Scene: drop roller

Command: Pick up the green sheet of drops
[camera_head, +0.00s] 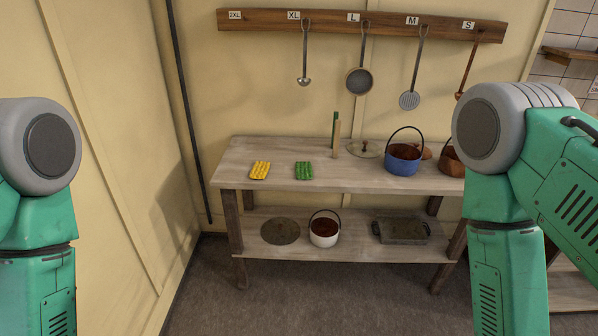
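The green sheet of drops (304,171) lies flat on the wooden table top (352,180), left of the table's middle. A similar yellow sheet (260,171) lies to its left, apart from it. Neither of my grippers is in view. Only the upper parts of my two green arms show, one at the left edge and one at the right, both well short of the table.
A blue pot (403,159) and a copper pot (453,161) stand at the table's right. An upright green-tipped stick (336,135) and a lid (366,149) are behind. The lower shelf (350,250) holds a white pot (324,231) and a tray (401,231). Utensils hang above.

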